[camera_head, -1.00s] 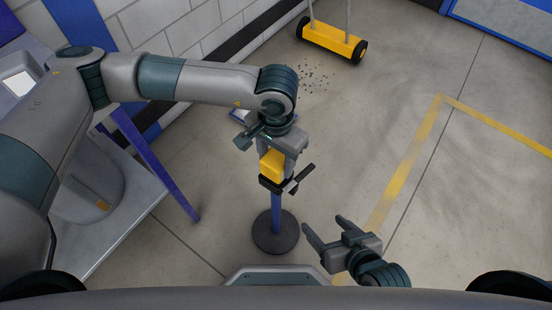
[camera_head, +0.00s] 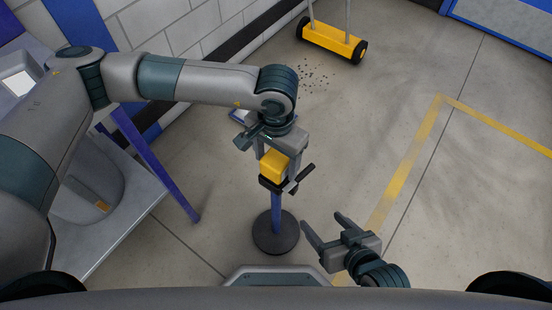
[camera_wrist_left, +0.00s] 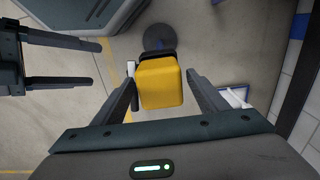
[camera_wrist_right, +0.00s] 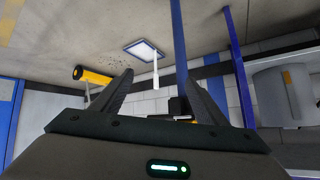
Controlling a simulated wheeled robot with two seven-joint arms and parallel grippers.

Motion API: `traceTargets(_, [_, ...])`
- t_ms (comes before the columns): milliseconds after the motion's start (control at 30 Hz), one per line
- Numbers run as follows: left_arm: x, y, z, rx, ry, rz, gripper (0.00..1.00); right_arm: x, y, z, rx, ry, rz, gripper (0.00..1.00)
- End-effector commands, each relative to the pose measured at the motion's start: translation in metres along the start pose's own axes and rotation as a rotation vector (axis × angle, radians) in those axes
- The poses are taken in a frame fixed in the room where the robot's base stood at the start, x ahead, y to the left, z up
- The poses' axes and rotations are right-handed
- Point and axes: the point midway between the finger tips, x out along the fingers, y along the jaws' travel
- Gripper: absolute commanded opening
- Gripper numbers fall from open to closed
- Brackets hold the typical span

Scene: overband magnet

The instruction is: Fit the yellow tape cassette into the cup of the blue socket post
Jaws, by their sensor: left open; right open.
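The yellow tape cassette (camera_head: 274,165) sits at the top of the blue socket post (camera_head: 277,212), in or on its dark cup (camera_head: 270,185); how deep it sits is hidden. My left gripper (camera_head: 276,160) is open above it, its fingers on either side. In the left wrist view the cassette (camera_wrist_left: 161,84) lies between the open fingers (camera_wrist_left: 160,88), with visible gaps on both sides. My right gripper (camera_head: 322,224) is open and empty, low and to the right of the post. It also shows open in the right wrist view (camera_wrist_right: 160,84).
The post's round dark base (camera_head: 276,232) stands on the concrete floor. A grey table (camera_head: 125,220) with a blue leg is at left. A yellow wheeled magnet sweeper (camera_head: 332,40) stands at the back near dark bits. The floor at right is clear.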

Motion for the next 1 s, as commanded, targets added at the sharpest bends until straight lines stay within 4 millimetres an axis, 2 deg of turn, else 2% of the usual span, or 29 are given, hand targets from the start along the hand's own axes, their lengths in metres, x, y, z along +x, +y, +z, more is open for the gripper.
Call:
traceTargets(167, [-0.003,0.000,0.000,0.000,0.000,0.000,0.67,-0.005,0.004,0.014,0.018,-0.078,0.008,0.67])
traceTargets(700, [-0.100,0.000,-0.001,0.002,0.003,-0.001,0.67,-0.004,0.005,0.017,0.015,-0.087,0.008,0.67])
traceTargets(833, [-0.114,0.000,0.000,0.000,0.001,0.000,0.67,-0.004,0.005,0.017,0.015,-0.088,0.009,0.67])
traceTargets(1000, [-0.122,0.000,0.000,0.000,0.000,0.000,0.67,-0.004,0.005,0.017,0.015,-0.089,0.009,0.67])
